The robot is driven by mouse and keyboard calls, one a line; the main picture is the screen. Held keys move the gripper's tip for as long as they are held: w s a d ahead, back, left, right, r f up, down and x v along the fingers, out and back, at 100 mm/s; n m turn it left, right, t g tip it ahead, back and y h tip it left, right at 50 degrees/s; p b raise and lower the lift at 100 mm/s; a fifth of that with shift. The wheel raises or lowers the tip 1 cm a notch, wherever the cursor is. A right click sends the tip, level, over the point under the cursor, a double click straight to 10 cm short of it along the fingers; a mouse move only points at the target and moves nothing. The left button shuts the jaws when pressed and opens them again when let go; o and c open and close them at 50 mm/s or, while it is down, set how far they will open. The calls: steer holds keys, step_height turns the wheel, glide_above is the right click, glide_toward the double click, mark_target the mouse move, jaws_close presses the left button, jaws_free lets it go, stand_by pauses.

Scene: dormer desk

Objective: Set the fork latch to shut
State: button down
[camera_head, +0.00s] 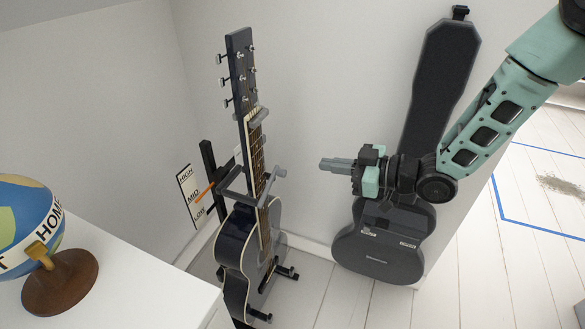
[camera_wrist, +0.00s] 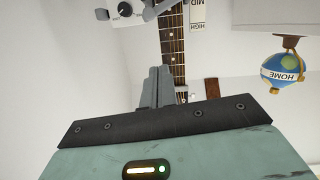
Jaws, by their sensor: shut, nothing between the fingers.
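A dark guitar (camera_head: 250,250) stands upright in a black stand (camera_head: 209,165).
A card marked HIGH, MID and LOW (camera_head: 187,183) stands behind the guitar. A black guitar case (camera_head: 380,255) leans on the wall behind my gripper. A globe (camera_head: 30,222) is on the white desk (camera_head: 130,275) at left. A pale dial box (camera_wrist: 122,12) shows in the wrist view.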

steer(key=w+a+f+n, duration=0.1)
steer(key=w+a+f, duration=0.3)
steer(key=a, duration=0.5)
steer(key=shift+w+a+f, duration=0.15)
steer(key=shift+w+f, duration=0.05)
steer(key=shift+f, duration=0.4)
